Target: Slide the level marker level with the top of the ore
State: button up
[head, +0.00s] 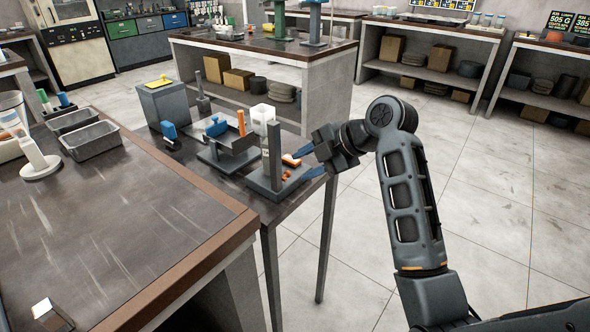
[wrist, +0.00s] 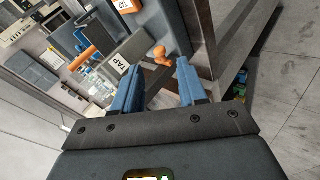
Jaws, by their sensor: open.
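A dark grey stand with an upright post (head: 274,157) is on the side bench. An orange piece (head: 290,160), which looks like the level marker, shows beside the post. In the wrist view an orange knob (wrist: 160,55) lies between and just beyond my blue fingertips, apart from them as far as I can tell. My gripper (head: 299,166) is open, reaching in from the right of the stand; its fingers also show in the wrist view (wrist: 159,68). I cannot make out the ore or its top in either view.
A blue-topped device (head: 216,128), an orange upright piece (head: 241,123) and a white container (head: 262,116) stand close by on the bench. A grey bin (head: 163,103) is behind. Open floor (head: 480,190) lies to the right.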

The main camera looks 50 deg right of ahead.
aim_at(289, 172)
jog(key=shift+x, duration=2.15)
grip_shut()
jog(key=shift+r, duration=0.1)
